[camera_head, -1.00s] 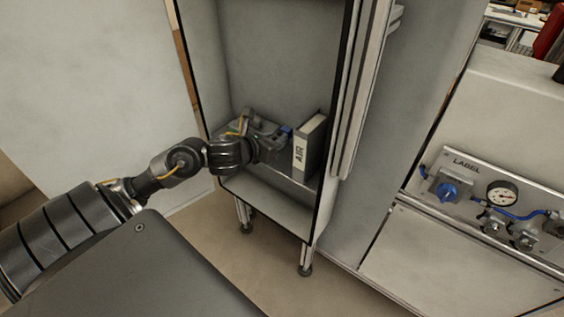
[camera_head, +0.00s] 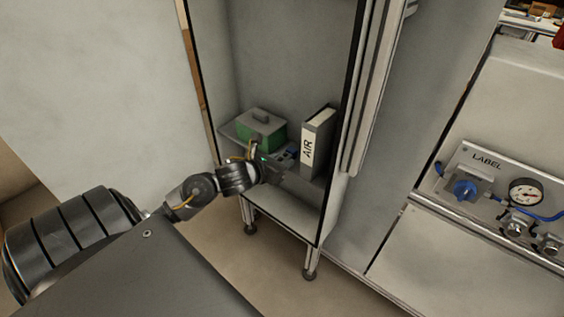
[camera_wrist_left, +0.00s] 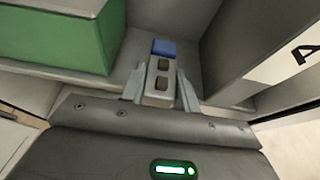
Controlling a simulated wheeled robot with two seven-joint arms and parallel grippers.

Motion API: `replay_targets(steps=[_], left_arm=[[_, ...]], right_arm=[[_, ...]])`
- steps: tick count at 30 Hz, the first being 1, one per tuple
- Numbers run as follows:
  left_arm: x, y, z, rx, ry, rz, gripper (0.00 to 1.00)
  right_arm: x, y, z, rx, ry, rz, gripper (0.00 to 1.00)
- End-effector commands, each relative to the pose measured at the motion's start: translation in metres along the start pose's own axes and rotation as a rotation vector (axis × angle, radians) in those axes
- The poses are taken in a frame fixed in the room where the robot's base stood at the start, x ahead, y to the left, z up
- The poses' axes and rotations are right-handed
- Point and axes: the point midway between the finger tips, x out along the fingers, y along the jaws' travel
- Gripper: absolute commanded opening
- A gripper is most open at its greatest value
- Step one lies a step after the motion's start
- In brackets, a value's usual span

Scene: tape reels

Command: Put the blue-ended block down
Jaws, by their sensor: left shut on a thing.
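The blue-ended block (camera_wrist_left: 160,80) is a light grey piece with dark square marks and a blue far end. My left gripper (camera_wrist_left: 160,92) is shut on it, with a finger on each side, in the left wrist view. In the head view the left gripper (camera_head: 278,165) is at the cabinet shelf, between a green box and a white binder. The block's blue end (camera_head: 291,153) shows just past the fingers. I cannot tell whether the block touches the shelf (camera_wrist_left: 205,52). My right gripper is not in view.
The green box (camera_head: 262,134) with a grey lid stands left of the gripper. The white binder (camera_head: 314,143) marked AIR stands upright close on the right. The cabinet's side walls bound the shelf. A panel with a gauge (camera_head: 525,192) is at far right.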

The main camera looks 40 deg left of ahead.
Motion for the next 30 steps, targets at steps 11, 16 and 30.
replay_targets(steps=[11,16,30], left_arm=[[0.0,0.0,0.0,0.0,-0.001,0.0,0.36],[0.0,0.0,0.0,0.0,-0.001,0.0,0.53],[-0.02,0.001,0.001,0.004,0.001,0.0,0.53]], right_arm=[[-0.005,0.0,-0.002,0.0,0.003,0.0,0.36],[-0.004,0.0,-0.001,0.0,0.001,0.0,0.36],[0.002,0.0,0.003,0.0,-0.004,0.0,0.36]])
